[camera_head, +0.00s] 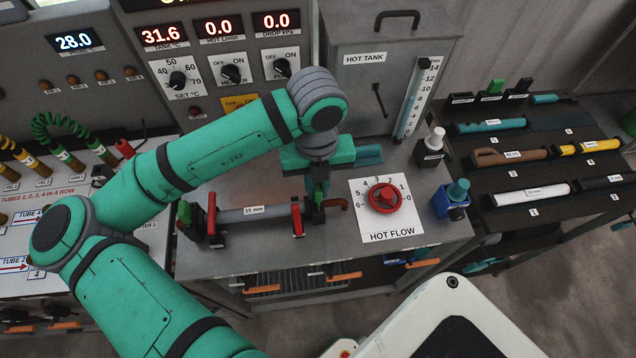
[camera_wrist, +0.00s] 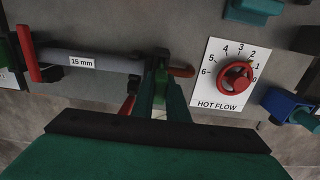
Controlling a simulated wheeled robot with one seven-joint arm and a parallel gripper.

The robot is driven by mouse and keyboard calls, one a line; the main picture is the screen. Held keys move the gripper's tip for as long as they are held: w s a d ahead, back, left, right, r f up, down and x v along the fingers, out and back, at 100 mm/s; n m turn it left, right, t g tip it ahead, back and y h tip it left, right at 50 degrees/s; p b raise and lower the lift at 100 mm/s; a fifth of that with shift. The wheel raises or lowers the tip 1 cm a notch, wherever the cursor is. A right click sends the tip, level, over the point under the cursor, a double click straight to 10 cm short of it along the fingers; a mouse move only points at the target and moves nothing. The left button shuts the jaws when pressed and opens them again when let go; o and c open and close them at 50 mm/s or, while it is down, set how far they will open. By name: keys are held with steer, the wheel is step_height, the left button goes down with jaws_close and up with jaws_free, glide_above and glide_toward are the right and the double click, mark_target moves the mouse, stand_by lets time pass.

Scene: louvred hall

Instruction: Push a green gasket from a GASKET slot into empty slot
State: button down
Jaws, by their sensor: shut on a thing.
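The 15 mm tube (camera_head: 253,213) lies along the grey bench top, with a red lever (camera_head: 211,213) at its left end and another red lever (camera_head: 297,219) at its right end. My gripper (camera_head: 318,196) points down just right of that lever, at the tube's right end. In the wrist view, my gripper (camera_wrist: 160,78) is shut on a small green piece (camera_wrist: 160,88), seemingly a green gasket; the fingers hide most of it, and I cannot tell whether it is seated. Another green gasket (camera_head: 496,85) stands in a labelled block on the right rack.
A red HOT FLOW knob (camera_head: 384,197) sits on a white plate right of my gripper. A blue valve block (camera_head: 451,203) and a small black block with a white top (camera_head: 432,147) are farther right. The hot tank (camera_head: 375,75) stands behind. The rack (camera_head: 545,150) holds several tubes.

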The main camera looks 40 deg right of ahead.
steer(key=shift+f, duration=0.9)
steer(key=shift+w, duration=0.1)
steer(key=c, duration=1.7)
jaws_free()
steer(key=shift+o, duration=0.2)
steer(key=shift+r, duration=0.25)
step_height(320, 180, up, 4)
steer(key=shift+r, duration=1.3)
